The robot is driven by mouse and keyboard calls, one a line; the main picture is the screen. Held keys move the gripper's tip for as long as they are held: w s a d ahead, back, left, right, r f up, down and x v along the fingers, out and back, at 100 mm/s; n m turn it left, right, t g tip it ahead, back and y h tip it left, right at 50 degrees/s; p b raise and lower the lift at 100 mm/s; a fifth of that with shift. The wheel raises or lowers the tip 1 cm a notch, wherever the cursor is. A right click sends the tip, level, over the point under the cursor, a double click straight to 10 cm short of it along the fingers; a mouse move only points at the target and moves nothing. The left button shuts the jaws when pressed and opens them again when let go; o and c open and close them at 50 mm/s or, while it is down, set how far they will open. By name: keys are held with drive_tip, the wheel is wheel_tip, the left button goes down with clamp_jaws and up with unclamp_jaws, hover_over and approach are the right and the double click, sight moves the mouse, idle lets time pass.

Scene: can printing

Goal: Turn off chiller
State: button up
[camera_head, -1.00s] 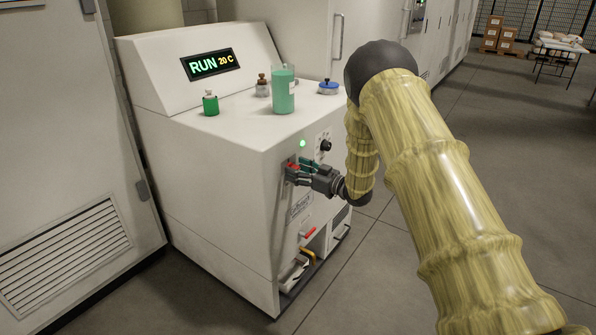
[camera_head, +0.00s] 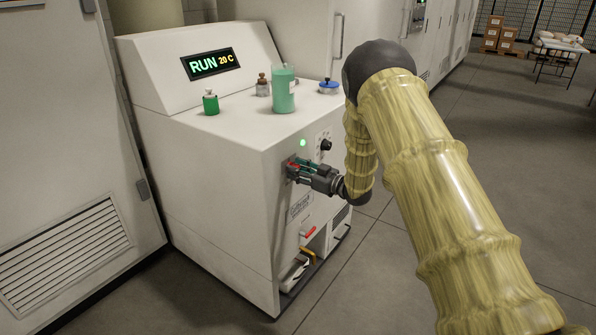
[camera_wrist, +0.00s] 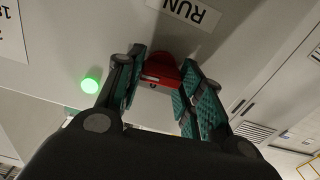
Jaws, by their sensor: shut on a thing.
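The chiller (camera_head: 215,215) is a white cabinet. Its display (camera_head: 210,64) reads "RUN 20 C", and a green lamp (camera_head: 303,143) glows on its front panel; the lamp also shows in the wrist view (camera_wrist: 91,84). My gripper (camera_head: 295,168) is at the front panel just below the lamp. In the wrist view my gripper (camera_wrist: 162,92) has its two green-padded fingers on either side of a red switch handle (camera_wrist: 160,70), shut on it. A "RUN" label (camera_wrist: 184,11) is beside the handle. The fingers partly hide the handle.
A green bottle (camera_head: 210,103), a tall green jar (camera_head: 283,90), a small brown-capped bottle (camera_head: 262,86) and a blue-lidded dish (camera_head: 328,87) stand on the chiller top. A black knob (camera_head: 326,145) is right of the lamp. A red-handled valve (camera_head: 308,232) is lower down.

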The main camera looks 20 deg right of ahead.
drive_tip(key=shift+s+a+f+n+b, duration=0.15)
drive_tip(key=shift+n+b, duration=2)
drive_tip(key=shift+n, duration=2.1)
drive_tip(key=shift+d+f+n+b, duration=0.1)
drive_tip(key=shift+n+b, duration=2.05)
drive_tip(key=shift+n, duration=2.1)
drive_tip(key=o, duration=1)
drive_tip(key=v, duration=1.2)
